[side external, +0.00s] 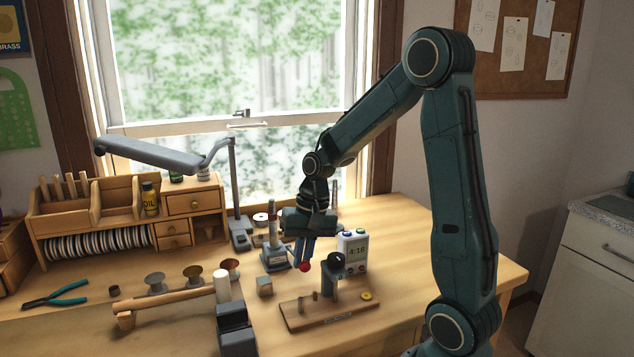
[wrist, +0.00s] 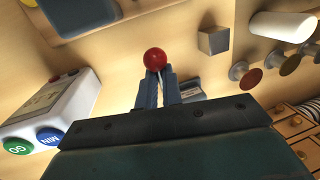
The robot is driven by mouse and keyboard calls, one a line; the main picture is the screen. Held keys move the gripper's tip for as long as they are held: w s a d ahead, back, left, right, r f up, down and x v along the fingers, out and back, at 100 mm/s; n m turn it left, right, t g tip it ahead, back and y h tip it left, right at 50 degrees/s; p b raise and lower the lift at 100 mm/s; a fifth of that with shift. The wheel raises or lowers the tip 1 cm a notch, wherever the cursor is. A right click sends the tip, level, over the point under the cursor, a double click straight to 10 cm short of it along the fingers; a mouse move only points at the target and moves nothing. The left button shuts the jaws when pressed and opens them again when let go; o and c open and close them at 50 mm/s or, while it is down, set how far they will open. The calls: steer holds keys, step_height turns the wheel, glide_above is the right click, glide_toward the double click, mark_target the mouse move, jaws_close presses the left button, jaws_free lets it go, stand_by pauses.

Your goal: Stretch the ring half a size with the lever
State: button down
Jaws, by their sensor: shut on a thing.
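My gripper (side external: 303,256) points down over the bench with its blue fingers closed on a lever with a red ball knob (side external: 305,266). In the wrist view the red knob (wrist: 155,58) sticks out past the fingertips, and a thin pale rod shows between the fingers (wrist: 157,88). A grey stand with an upright post (side external: 276,258) is just left of my gripper, partly behind it; it looks like the stretcher. How the lever joins it is hidden. A small yellow ring-like piece (side external: 366,296) lies on a wooden board (side external: 310,317); I cannot tell whether it is the ring.
A dark post (side external: 334,272) rises from the board in front. A small grey block (side external: 264,287), a hammer (side external: 170,300) and knobbed tools lie left. The right bench end is clear.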

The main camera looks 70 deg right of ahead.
steer(key=shift+w+d+r+g+y, duration=0.1)
steer(key=shift+d+r+g+y, duration=0.05)
steer(key=shift+r+g+y, duration=0.8)
steer(key=r, duration=0.1)
steer(key=w+d+r, duration=0.2)
steer(key=shift+r, duration=0.15)
steer(key=shift+w+d+r, duration=0.55)
steer(key=shift+w, duration=0.05)
steer(key=shift+w+d+r, duration=0.15)
steer(key=shift+w+d, duration=0.15)
steer(key=c, duration=1.5)
jaws_free()
steer(key=shift+o, duration=0.2)
steer(key=shift+r, duration=0.1)
steer(key=v, duration=0.7)
